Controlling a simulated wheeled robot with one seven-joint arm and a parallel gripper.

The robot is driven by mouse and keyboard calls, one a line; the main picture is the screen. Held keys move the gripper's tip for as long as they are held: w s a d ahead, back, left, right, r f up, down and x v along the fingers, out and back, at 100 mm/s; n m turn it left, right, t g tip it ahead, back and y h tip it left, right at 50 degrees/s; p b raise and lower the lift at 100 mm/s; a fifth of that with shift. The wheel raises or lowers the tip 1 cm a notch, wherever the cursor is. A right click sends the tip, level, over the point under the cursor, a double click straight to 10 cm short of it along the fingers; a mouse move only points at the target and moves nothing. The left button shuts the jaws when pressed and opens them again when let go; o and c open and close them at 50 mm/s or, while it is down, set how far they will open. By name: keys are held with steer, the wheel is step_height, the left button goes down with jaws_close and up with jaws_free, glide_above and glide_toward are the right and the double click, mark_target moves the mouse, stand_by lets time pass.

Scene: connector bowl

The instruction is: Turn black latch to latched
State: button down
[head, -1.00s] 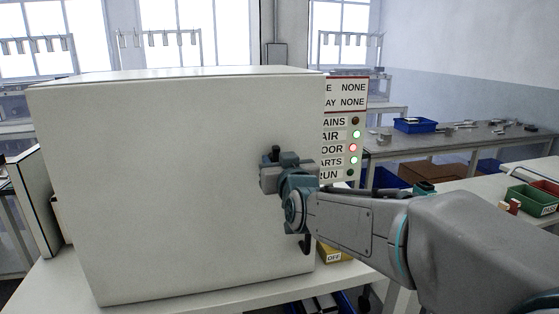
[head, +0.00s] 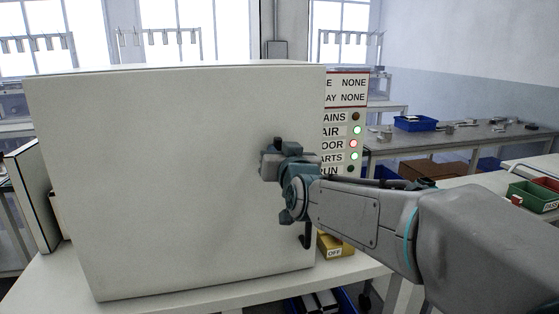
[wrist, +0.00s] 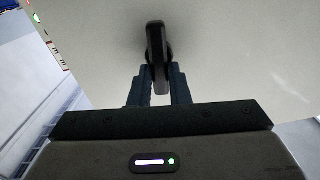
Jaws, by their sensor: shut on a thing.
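The black latch (wrist: 156,40) is on the face of a large white cabinet (head: 170,190). In the wrist view it stands out as a narrow dark handle, with its lower end between my fingertips. In the head view only a small dark top end of the latch (head: 277,143) shows above my gripper (head: 272,163); the rest is hidden. In the wrist view my gripper (wrist: 160,75) is shut on the latch's lower part. A separate black hooked handle (head: 306,237) hangs lower near the cabinet's right edge.
A status panel (head: 346,125) stands behind the cabinet's right side, with a red light at the DOOR line and green lights at others. A green bin (head: 533,196) is at the right.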

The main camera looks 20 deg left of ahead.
steer(key=shift+w+d+f+m+b, duration=0.1)
steer(key=shift+d+f+m+b, duration=0.1)
steer(key=shift+m+b, duration=2.1)
steer(key=shift+w+d+f+m+b, duration=0.15)
steer(key=shift+m+b, duration=1.3)
steer(key=shift+m, duration=1.7)
steer(key=shift+w+d+f+m+b, duration=0.15)
steer(key=shift+f+m+b, duration=0.1)
steer(key=shift+m+b, duration=2.05)
steer(key=shift+s+m+p, duration=0.1)
steer(key=shift+m+p, duration=0.3)
steer(key=shift+m, duration=0.25)
steer(key=c, duration=1.4)
jaws_free()
steer(key=shift+o, duration=0.2)
steer(key=shift+s, duration=0.1)
steer(key=b+v, duration=0.1)
steer(key=v, duration=1.2)
steer(key=shift+s, duration=0.3)
